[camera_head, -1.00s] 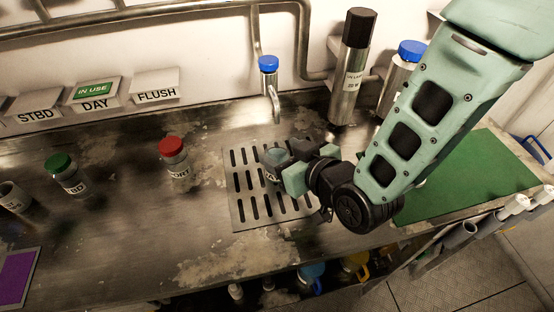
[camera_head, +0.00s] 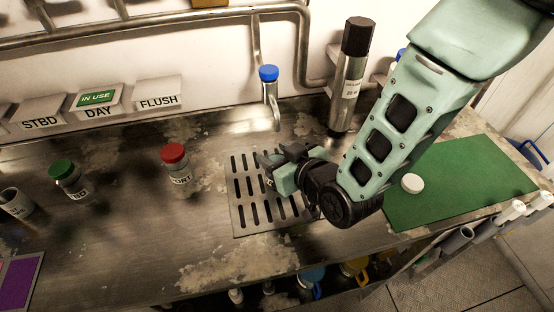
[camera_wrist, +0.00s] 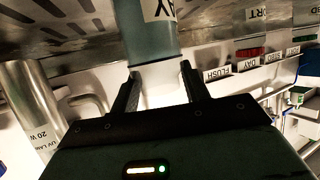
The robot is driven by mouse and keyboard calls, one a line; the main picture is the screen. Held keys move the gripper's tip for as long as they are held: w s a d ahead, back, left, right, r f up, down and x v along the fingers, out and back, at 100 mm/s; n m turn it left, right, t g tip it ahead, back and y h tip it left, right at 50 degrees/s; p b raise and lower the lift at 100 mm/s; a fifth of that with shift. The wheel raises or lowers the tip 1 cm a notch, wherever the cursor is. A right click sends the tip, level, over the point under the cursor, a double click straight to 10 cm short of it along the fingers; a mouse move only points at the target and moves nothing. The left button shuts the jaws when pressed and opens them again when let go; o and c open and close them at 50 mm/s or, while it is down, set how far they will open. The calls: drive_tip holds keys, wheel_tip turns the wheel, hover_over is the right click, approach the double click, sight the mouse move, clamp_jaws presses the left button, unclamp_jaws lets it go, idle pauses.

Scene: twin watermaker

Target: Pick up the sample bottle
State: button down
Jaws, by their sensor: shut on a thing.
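My gripper (camera_head: 277,172) is over the slotted drain grate (camera_head: 241,212) in the head view. In the wrist view my gripper (camera_wrist: 160,82) is shut on the sample bottle (camera_wrist: 150,42), with one finger on each side of its pale neck end. The bottle has a grey-blue body and a white label whose visible letters end in "AY". In the head view the gripper hides most of the bottle. I cannot tell there whether its base touches the grate.
A red-capped bottle (camera_head: 175,164) and a green-capped bottle (camera_head: 68,179) stand to the left. A blue-topped tap (camera_head: 270,92) and a tall steel cylinder (camera_head: 347,85) are behind. A white cap (camera_head: 412,184) lies on the green mat (camera_head: 460,185).

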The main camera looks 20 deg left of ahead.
drive_tip(key=shift+r, duration=0.25)
drive_tip(key=f+p+v, duration=0.2)
drive_tip(key=p+v, duration=0.4)
drive_tip(key=v, duration=0.2)
drive_tip(key=s+d+f+p+v, duration=0.1)
drive_tip(key=f+p+v, duration=0.1)
drive_tip(key=p+v, duration=0.4)
drive_tip(key=v, duration=0.3)
drive_tip(key=shift+d+r+p, duration=0.2)
drive_tip(key=shift+d+p, duration=0.15)
drive_tip(key=shift+d, duration=0.05)
idle(0.8)
